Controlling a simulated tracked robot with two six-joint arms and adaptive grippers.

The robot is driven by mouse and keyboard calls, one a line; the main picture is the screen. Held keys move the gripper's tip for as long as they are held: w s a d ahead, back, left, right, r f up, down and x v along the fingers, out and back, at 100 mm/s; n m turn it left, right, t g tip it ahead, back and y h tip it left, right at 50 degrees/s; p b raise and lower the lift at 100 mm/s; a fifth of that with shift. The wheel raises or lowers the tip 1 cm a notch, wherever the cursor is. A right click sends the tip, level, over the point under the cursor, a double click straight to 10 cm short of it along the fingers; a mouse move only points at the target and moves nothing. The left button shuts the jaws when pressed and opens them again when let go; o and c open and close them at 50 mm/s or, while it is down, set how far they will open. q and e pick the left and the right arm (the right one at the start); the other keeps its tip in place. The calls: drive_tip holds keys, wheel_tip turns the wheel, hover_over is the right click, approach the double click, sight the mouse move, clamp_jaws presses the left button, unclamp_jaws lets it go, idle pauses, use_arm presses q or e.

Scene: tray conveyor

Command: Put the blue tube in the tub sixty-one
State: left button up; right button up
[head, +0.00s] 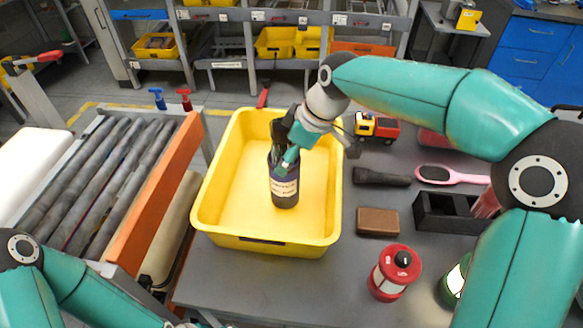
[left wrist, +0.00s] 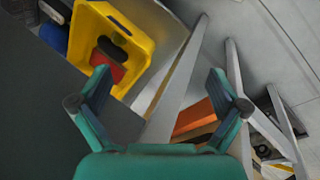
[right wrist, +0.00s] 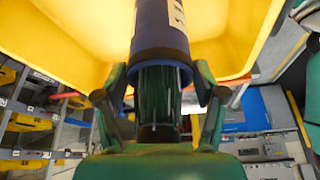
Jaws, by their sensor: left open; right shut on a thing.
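The blue tube (head: 284,190) is a dark navy cylinder with a pale label band. It is upright inside the outline of the yellow tub (head: 215,233); I cannot tell whether it touches the tub floor. My right gripper (head: 287,150) is shut on the tube's upper part. In the right wrist view the tube (right wrist: 160,30) runs between the fingers (right wrist: 158,95) with yellow tub wall behind it. The tub's dark front label is unreadable, and no other object shows inside it. My left gripper (left wrist: 160,92) is open and empty in the left wrist view.
A roller conveyor (head: 100,180) with an orange side rail stands left of the tub. On the grey table to the right are a red lantern (head: 394,272), a brown block (head: 378,222), a black flashlight (head: 382,177), a pink brush (head: 450,175) and a toy truck (head: 376,127).

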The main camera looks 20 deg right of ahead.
drive_tip(key=shift+f, duration=2.1)
drive_tip(key=shift+s, duration=0.1)
drive_tip(key=o, duration=1.6)
drive_tip(key=shift+f, duration=0.1)
drive_tip(key=v, duration=1.2)
